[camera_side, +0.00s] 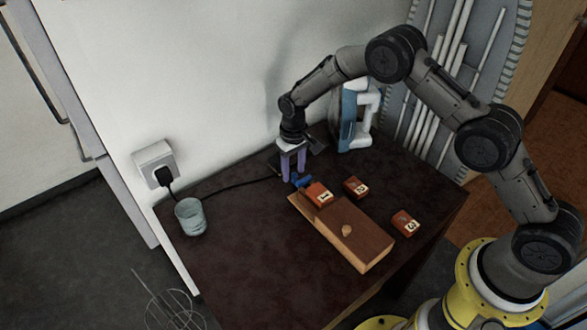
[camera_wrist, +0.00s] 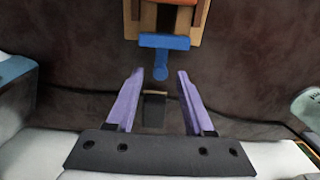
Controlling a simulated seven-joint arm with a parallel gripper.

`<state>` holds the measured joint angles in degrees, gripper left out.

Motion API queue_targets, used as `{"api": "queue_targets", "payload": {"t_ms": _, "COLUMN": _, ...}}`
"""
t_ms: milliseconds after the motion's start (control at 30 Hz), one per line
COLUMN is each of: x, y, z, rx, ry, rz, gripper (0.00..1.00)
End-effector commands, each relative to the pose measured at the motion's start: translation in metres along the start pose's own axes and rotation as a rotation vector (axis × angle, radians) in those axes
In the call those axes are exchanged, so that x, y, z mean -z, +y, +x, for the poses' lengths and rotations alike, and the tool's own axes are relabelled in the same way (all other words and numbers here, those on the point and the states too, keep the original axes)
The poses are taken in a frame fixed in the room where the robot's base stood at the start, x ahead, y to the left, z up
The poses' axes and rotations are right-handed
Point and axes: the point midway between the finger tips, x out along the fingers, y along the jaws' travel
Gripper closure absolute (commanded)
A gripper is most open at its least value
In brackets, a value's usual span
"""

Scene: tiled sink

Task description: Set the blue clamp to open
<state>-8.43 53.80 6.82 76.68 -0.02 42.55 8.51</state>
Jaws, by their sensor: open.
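The blue clamp (camera_wrist: 164,43) shows in the wrist view as a T-shaped blue piece at the near end of a wooden box. In the side view the blue clamp (camera_side: 302,181) is small, at the box's far left end, beside my gripper. My gripper (camera_side: 287,178) points down over the table with its purple fingers apart. In the wrist view my gripper (camera_wrist: 156,72) is open and empty, and the clamp's blue stem reaches toward the space between its fingertips. I cannot tell whether a finger touches the clamp.
The wooden box (camera_side: 345,230) carries a red block marked 1 (camera_side: 319,194). Two more red blocks lie behind it (camera_side: 356,187) and to its right (camera_side: 405,223). A glass (camera_side: 190,216) stands at left. A blue-and-white iron (camera_side: 352,118) stands behind. A black cord crosses the table.

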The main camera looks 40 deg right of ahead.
Motion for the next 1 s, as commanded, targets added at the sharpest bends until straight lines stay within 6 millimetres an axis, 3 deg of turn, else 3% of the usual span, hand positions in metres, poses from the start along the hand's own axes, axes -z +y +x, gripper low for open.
{"api": "queue_targets", "payload": {"t_ms": 167, "x": 0.001, "y": 0.0, "z": -0.014, "rx": 0.0, "ry": 0.002, "rz": 0.0, "gripper": 0.47}}
{"api": "queue_targets", "payload": {"t_ms": 700, "x": 0.001, "y": 0.0, "z": -0.119, "rx": 0.0, "ry": 0.004, "rz": 0.0, "gripper": 0.47}}
{"api": "queue_targets", "payload": {"t_ms": 1000, "x": 0.0, "y": 0.0, "z": -0.138, "rx": 0.0, "ry": 0.002, "rz": 0.0, "gripper": 0.47}}
